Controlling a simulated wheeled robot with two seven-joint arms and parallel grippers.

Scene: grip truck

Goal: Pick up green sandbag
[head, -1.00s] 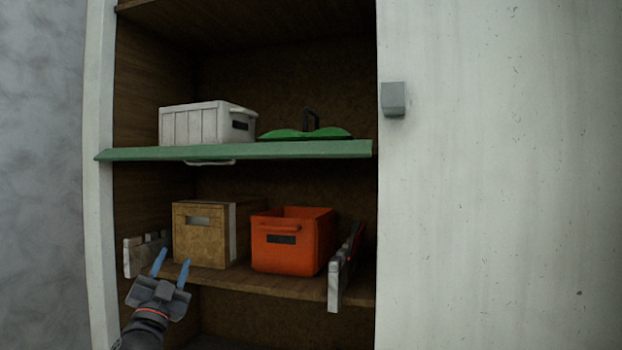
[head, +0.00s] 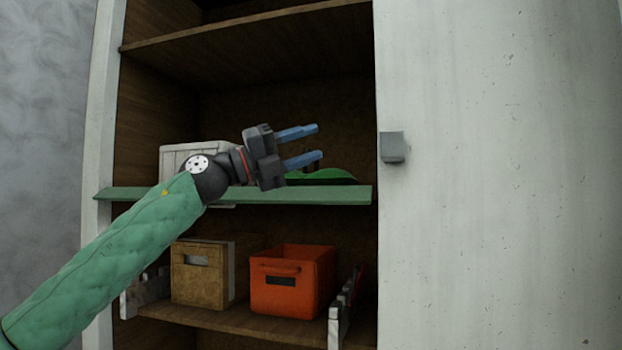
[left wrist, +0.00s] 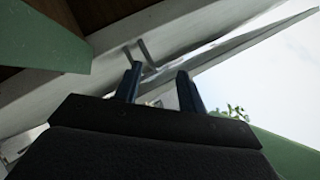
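The green sandbag (head: 328,175) lies on the green-edged shelf (head: 290,194). The sandbag does not show in that view. My right gripper is not in view.
A white crate (head: 180,160) stands left of the sandbag, partly behind my arm. A brown box (head: 197,285) and an orange crate (head: 288,289) stand on the shelf below. A white panel (head: 500,180) with a grey block (head: 393,147) borders the shelves on the right.

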